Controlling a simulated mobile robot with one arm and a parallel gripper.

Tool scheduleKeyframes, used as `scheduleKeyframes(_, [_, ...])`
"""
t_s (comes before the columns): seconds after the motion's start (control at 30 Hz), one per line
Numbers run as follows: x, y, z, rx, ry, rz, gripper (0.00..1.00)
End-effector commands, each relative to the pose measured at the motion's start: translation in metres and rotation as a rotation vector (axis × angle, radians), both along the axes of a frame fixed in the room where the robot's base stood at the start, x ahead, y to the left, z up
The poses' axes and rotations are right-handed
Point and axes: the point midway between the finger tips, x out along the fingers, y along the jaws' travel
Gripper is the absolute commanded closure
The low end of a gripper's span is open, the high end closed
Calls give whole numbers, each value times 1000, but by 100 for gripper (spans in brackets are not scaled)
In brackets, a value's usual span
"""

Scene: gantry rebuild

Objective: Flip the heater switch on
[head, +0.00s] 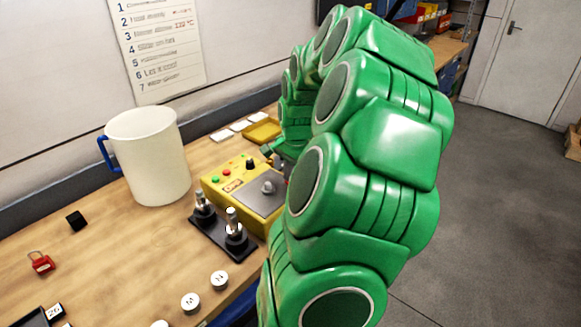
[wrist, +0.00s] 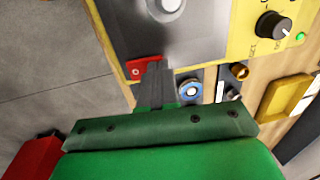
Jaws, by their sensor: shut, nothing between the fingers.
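The yellow heater box (head: 222,193) stands on the bench, with a grey top plate, a black knob (head: 250,164) and small red and green buttons. In the wrist view its yellow panel (wrist: 240,45) and black knob (wrist: 273,25) fill the upper right. A red switch (wrist: 137,70) with a round white mark sits at the plate's near edge. My gripper (wrist: 155,68) is shut and empty, its fingertips right beside the switch and covering part of it. I cannot tell whether they touch. In the head view my green arm hides the fingers and the switch.
A white mug (head: 150,155) with a blue handle stands left of the box. A black stand (head: 222,240) with two metal posts is in front of it. A yellow tray (head: 262,131) lies behind. Round connectors (wrist: 189,88) sit close to my fingers.

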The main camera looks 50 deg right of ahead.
Motion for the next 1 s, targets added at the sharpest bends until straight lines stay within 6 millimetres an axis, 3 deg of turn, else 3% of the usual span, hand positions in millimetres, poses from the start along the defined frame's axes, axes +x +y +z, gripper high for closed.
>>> scheduleKeyframes(1.0, [-6,-1,-1,-1,41,-1,100])
